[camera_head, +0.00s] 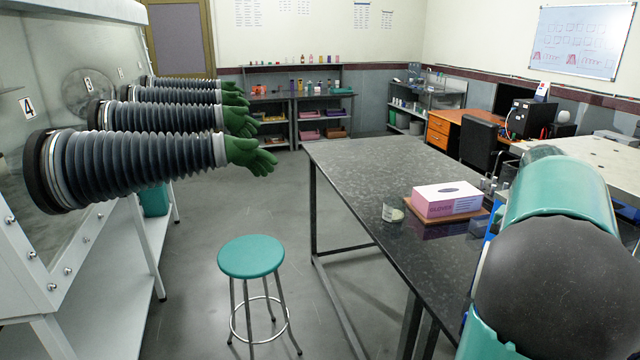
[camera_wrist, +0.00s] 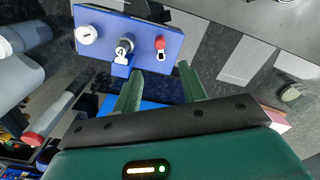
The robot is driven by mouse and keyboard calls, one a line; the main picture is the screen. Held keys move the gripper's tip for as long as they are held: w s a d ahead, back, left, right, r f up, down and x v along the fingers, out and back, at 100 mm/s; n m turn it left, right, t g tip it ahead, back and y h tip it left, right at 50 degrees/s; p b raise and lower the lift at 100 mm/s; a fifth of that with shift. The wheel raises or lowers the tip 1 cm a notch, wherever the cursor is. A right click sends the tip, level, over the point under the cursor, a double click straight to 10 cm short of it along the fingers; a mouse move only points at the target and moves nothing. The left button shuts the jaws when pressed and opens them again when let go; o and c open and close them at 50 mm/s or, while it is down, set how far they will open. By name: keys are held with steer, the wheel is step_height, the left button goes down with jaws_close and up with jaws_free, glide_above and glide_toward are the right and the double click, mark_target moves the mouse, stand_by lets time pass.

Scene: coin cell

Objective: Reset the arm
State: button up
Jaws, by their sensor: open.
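My arm fills the lower right of the head view, its teal and dark links beside the black table (camera_head: 350,175). My gripper (camera_wrist: 160,70) shows in the wrist view with its two green fingers spread apart. Nothing sits between the fingers. A blue block (camera_wrist: 100,30) with a white round part, a dark part marked 4 and a red-topped part lies beyond the fingertips. I cannot tell how far it is from them. My gripper is not clearly visible in the head view.
A pink glove box (camera_head: 447,198) and a small round container (camera_head: 392,212) stand on the table. A teal stool (camera_head: 251,257) stands on open floor left of it. A glovebox with green gloves (camera_head: 250,155) lines the left side.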

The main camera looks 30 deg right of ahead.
steer(key=w+a+r+n+t, duration=0.1)
steer(key=w+a+n, duration=0.2)
steer(key=a, duration=0.8)
steer(key=w+a+r+n+t, duration=0.1)
steer(key=w+a+n, duration=0.25)
steer(key=a, duration=0.75)
steer(key=s+a+f+n+t, duration=0.1)
steer(key=s+a+f+n, duration=0.1)
steer(key=a, duration=0.9)
steer(key=s+a+f+n+t, duration=0.2)
steer(key=s+a+n, duration=0.2)
steer(key=a, duration=0.6)
steer(key=shift+a+f+n+t, duration=0.3)
steer(key=shift+a+n, duration=0.1)
steer(key=shift+n, duration=0.45)
